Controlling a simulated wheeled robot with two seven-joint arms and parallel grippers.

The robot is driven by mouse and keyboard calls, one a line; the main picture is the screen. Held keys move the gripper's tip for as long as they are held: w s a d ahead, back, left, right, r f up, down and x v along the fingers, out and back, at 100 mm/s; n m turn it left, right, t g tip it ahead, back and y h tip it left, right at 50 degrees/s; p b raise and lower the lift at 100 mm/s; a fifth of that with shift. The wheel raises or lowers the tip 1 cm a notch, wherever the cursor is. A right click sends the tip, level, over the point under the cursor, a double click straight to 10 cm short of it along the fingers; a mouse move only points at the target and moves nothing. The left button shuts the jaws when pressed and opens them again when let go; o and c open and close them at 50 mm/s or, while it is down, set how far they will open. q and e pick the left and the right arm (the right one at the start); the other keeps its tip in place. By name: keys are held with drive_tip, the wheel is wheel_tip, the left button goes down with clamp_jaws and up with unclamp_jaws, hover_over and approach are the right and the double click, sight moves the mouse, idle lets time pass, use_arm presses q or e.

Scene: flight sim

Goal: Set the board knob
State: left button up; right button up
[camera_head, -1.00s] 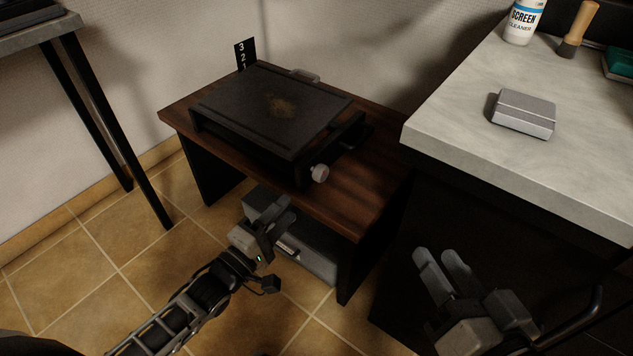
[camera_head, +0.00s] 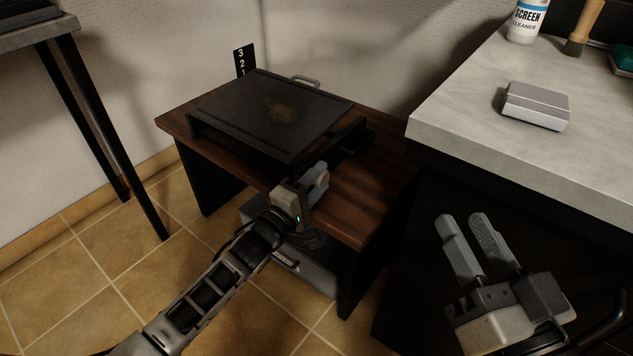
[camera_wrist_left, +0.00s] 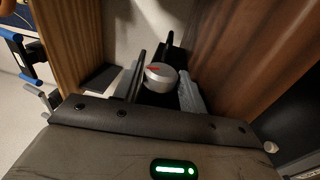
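The black board (camera_head: 270,115) lies on a low wooden table, with a brown stain on its top. Its round silver knob, at the front right corner, is mostly hidden behind my left gripper (camera_head: 316,182) in the head view. In the left wrist view the knob (camera_wrist_left: 161,77) has a red mark on its face and sits between my two fingers, which look apart with one on each side. I cannot tell if either finger touches it. My right gripper (camera_head: 474,246) is open and empty in front of the dark cabinet.
A black label with the numbers 3, 2, 1 (camera_head: 244,61) stands behind the board. The wooden table (camera_head: 355,205) has a grey box (camera_head: 312,268) below it. At right, a marble counter (camera_head: 465,105) holds a silver box (camera_head: 535,105), a cleaner bottle (camera_head: 526,20) and a brush (camera_head: 583,30).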

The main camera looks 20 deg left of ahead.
use_arm(q)
drive_tip(key=c, duration=0.5)
drive_tip(key=shift+c, duration=0.2)
